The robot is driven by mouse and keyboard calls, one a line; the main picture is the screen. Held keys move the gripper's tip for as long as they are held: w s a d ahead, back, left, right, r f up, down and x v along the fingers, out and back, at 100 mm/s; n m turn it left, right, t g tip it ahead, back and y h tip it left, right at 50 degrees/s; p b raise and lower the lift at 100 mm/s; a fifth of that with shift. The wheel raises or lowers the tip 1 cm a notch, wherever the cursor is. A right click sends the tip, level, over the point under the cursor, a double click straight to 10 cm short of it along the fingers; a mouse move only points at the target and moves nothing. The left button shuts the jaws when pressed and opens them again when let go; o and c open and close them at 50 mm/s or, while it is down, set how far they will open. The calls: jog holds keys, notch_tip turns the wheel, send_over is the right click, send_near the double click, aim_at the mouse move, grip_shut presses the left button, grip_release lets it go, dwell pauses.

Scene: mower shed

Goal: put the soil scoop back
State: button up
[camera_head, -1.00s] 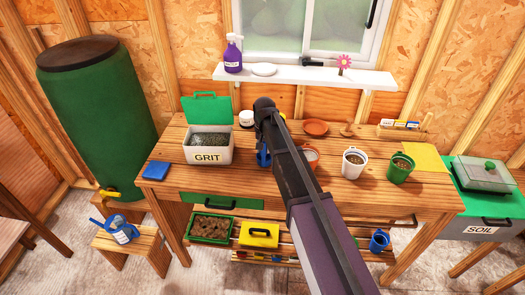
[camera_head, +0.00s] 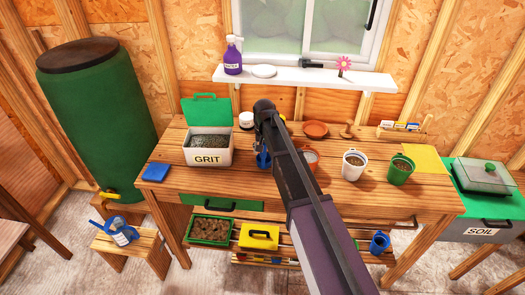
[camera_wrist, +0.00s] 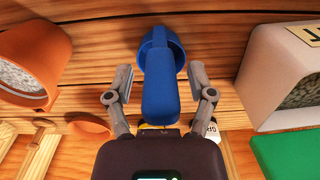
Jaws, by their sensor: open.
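The blue soil scoop (camera_wrist: 160,95) is in the middle of the wrist view, its rounded end away from me and its handle towards my palm. My gripper (camera_wrist: 159,78) is open, with one finger on each side of the scoop and a visible gap at both sides. In the head view a bit of the blue scoop (camera_head: 263,159) shows on the workbench, right of the grit box; my arm hides the rest and my fingertips.
The grit box (camera_head: 207,156) with its green lid raised stands left of the scoop. A terracotta pot (camera_wrist: 35,62) is close on the other side. A white pot (camera_head: 354,168) and green pot (camera_head: 400,172) stand farther right. The soil bin (camera_head: 484,208) is at far right.

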jog(key=shift+r+p, duration=6)
jog(key=shift+r, duration=0.1)
jog(key=s+d, duration=2.2)
jog(key=shift+s+d, duration=0.3)
jog(key=shift+d, duration=0.1)
